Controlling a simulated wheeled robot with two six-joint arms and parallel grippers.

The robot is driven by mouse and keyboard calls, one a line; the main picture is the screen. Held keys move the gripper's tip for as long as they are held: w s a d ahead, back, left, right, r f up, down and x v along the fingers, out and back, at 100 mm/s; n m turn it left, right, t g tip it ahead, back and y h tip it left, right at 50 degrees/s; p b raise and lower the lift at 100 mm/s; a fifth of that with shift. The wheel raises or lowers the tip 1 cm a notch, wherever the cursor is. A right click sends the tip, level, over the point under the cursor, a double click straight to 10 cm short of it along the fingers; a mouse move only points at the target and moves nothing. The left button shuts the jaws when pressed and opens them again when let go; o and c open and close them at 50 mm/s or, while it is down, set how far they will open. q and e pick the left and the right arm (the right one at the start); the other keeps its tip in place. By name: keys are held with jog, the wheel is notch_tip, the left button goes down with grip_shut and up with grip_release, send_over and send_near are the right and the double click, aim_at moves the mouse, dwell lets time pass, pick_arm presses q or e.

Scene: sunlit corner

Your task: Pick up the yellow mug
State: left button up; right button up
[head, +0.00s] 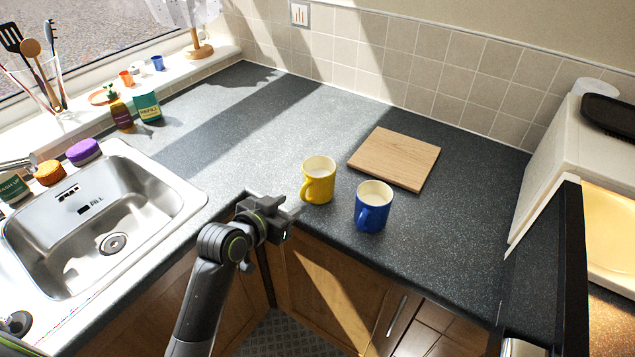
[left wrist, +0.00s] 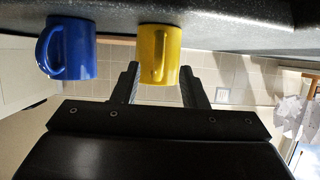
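The yellow mug (head: 319,181) stands upright on the dark countertop near its front edge, its handle toward the lower left. My left gripper (head: 290,217) is just in front of it, at its lower left. In the left wrist view, which appears upside down, the fingers of my left gripper (left wrist: 158,77) are spread, with the yellow mug (left wrist: 172,55) ahead in the gap between them. They do not appear to grip it. My right gripper is not in view.
A blue mug (head: 371,211) stands close to the right of the yellow one; it also shows in the left wrist view (left wrist: 74,48). A wooden board (head: 396,157) lies behind them. A metal sink (head: 95,225) is at left.

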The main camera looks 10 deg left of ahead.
aim_at(302, 198)
pick_arm(q)
jog(key=shift+f+p+x, duration=0.1)
jog(key=shift+p+x, duration=0.25)
jog(key=shift+x, duration=1.15)
jog(key=shift+f+p+x, duration=0.15)
jog(key=shift+p+x, duration=0.15)
jog(key=shift+x, duration=1.2)
jog(key=shift+s, duration=0.15)
jog(key=shift+c, duration=0.2)
grip_shut()
jog(key=shift+r, duration=0.1)
